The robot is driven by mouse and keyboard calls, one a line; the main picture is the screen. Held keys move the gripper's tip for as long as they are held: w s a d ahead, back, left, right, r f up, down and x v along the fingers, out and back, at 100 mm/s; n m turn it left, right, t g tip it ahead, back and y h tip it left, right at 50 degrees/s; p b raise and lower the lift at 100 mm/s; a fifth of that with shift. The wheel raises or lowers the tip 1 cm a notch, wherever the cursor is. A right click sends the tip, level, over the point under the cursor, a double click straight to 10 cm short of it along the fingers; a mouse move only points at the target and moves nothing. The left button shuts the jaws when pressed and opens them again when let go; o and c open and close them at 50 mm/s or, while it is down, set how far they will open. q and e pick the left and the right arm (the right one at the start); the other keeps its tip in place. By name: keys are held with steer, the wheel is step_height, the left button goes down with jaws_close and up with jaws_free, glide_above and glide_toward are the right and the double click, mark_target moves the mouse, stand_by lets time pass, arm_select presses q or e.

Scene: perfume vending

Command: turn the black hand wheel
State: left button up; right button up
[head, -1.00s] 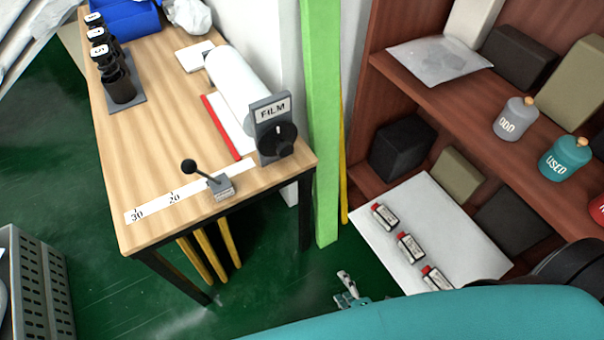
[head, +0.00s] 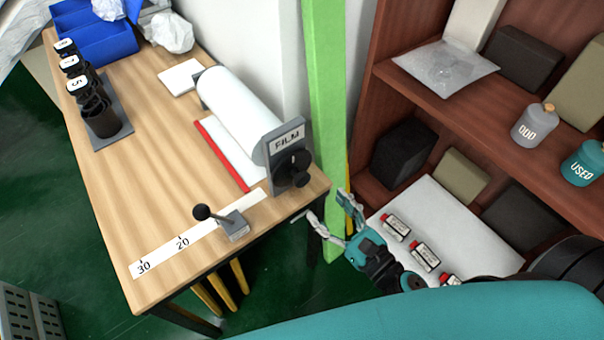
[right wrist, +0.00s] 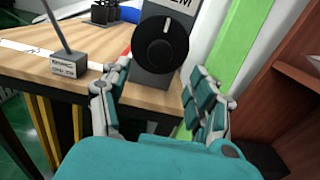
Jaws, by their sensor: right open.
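The black hand wheel (head: 292,164) is on the front of the grey FILM holder (head: 287,140) at the table's right corner. It is a round knob with a white mark near its top in the right wrist view (right wrist: 160,42). My right gripper (head: 328,212) is open and empty, just off the table's right corner, to the right of and below the wheel. In the right wrist view its two fingers (right wrist: 158,85) stand apart, below and either side of the wheel, and do not visibly touch it. My left gripper is not in view.
A lever with a black ball (head: 232,223) stands beside the numbered strip (head: 170,248). A green post (head: 325,100) rises close behind my right gripper. The shelf with several small bottles (head: 424,255) is to the right. A white roll (head: 235,112) lies behind the wheel.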

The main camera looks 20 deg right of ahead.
mark_target(304, 182)
steer(key=p+x, duration=0.2)
steer(key=x, duration=0.8)
steer(key=c, duration=1.2)
